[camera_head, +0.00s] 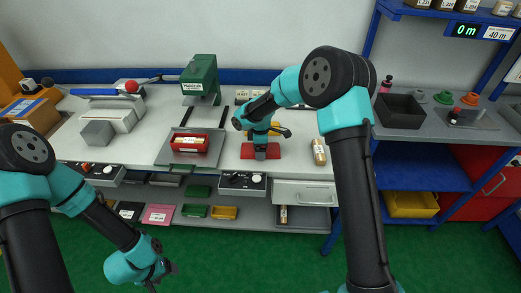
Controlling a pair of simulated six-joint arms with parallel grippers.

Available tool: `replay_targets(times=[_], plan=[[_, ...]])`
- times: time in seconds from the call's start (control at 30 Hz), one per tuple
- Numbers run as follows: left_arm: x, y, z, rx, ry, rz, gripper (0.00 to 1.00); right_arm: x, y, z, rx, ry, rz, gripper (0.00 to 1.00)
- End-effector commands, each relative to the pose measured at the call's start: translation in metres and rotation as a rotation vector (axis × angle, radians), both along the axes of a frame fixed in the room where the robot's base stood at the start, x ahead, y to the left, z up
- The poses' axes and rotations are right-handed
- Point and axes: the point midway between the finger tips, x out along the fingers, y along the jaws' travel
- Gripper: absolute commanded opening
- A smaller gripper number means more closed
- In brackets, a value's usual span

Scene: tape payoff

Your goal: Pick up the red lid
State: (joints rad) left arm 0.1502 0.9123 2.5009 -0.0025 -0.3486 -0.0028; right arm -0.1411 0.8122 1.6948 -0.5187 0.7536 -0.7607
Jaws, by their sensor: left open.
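An orange-red lid (470,99) with a raised knob sits on the grey side counter at the far right, beside a green lid (444,97). It looks like the red lid, though the view is small. My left gripper (158,277) is open and empty, low over the green floor at the bottom left, far from the lids. My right gripper (261,151) points down over a red pad (247,151) on the bench, well left of the lids. Its fingers are too small to read, and the wrist partly hides what is around it.
A dark tray (400,111) stands left of the lids. On the bench are a red box (190,143) on a grey plate, a green press (203,76) and a small labelled bottle (319,152). A yellow bin (411,204) sits on the blue lower shelf.

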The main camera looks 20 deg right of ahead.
Motion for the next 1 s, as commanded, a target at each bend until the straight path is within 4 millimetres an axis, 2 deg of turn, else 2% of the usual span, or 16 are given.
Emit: replay_targets(times=[0.03, 0.3, 0.67, 1.0], plan=[[0.0, 0.0, 0.0, 0.0, 0.0, 0.0, 0.66, 0.0, 0.0, 0.0, 0.0, 0.0, 0.0, 0.83], [0.0, 0.0, 0.0, 0.0, 0.0, 0.0, 0.66, 0.0, 0.0, 0.0, 0.0, 0.0, 0.0, 0.58], [0.0, 0.0, 0.0, 0.0, 0.0, 0.0, 0.66, 0.0, 0.0, 0.005, 0.0, -0.001, 0.0, 0.58], [0.0, 0.0, 0.0, 0.0, 0.0, 0.0, 0.66, -0.001, 0.0, 0.038, 0.0, 0.0, 0.0, 0.58]])
